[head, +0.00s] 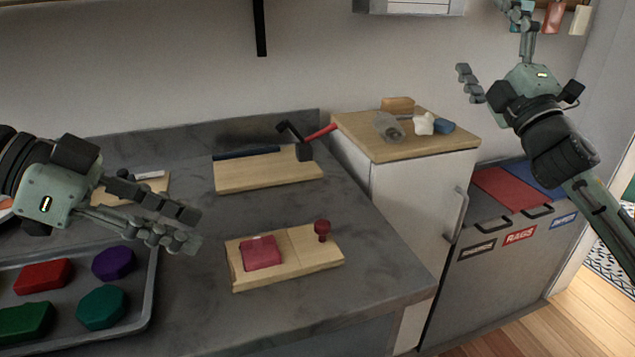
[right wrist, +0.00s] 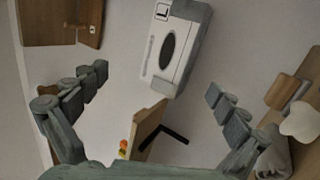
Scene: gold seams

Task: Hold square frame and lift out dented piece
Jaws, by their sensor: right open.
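A crimson square piece (head: 261,253) lies on the left half of a light wooden board (head: 299,245) on the grey counter. I cannot make out a separate frame or a dent in it. A dark red knob (head: 322,230) stands on the board's right half. My left gripper (head: 192,229) is above the counter, left of the board; its fingers look apart and empty. My right gripper (head: 497,52) is raised high at the right, far from the board. In the right wrist view its fingers (right wrist: 162,95) are wide apart with nothing between them.
A metal tray (head: 150,290) at the lower left holds several coloured blocks. A cabinet (head: 405,190) with small items stands right. Counter between the left gripper and board is clear.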

